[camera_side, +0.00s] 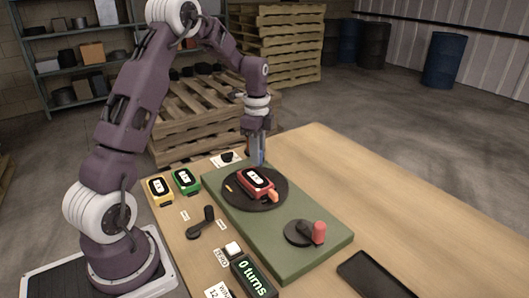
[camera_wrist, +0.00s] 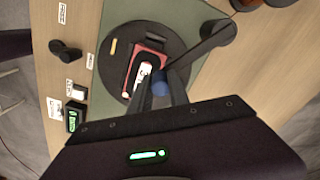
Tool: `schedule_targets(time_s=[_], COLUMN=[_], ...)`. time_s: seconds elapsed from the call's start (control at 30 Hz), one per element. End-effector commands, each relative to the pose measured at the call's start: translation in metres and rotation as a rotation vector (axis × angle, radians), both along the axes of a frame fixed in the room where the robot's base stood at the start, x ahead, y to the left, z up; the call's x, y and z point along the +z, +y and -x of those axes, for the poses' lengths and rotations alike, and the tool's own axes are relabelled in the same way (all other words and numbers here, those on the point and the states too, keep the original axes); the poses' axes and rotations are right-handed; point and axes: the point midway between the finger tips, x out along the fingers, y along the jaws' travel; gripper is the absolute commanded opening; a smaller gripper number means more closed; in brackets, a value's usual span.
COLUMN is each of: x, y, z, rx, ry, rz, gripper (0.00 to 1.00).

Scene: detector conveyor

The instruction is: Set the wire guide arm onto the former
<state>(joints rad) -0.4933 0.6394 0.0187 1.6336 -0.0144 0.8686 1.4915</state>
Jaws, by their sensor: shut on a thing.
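The red former (camera_side: 257,179) sits on a black turntable (camera_side: 284,199) on the green base (camera_side: 325,252). It also shows in the wrist view (camera_wrist: 152,47). The guide arm (camera_wrist: 205,45) is a black bar in the wrist view, with a broad round end at the right, near the base edge. Its other end reaches over the turntable to a blue grip at my fingertips. My gripper (camera_wrist: 160,88) is shut on this blue end, beside and partly in front of the former. In the side view my gripper (camera_side: 258,160) points down just behind the former. Whether the bar touches the former is unclear.
A green former (camera_side: 186,181) and a yellow former (camera_side: 160,189) stand at the left. A black lever (camera_side: 206,221), a white button (camera_side: 233,248) and a turns display (camera_side: 253,277) line the near left. A red-knobbed crank (camera_side: 300,233) stands on the base. The right table is mostly clear.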

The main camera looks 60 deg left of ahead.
Motion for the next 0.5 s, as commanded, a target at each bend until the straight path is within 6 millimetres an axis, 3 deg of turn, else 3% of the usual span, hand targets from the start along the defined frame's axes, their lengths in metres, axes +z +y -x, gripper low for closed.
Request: schedule_targets(time_s=[0.5], x=[0.0005], y=[0.0066], z=[0.0076], rx=[-0.081], ry=[0.0], rz=[-0.001], gripper=[0.0])
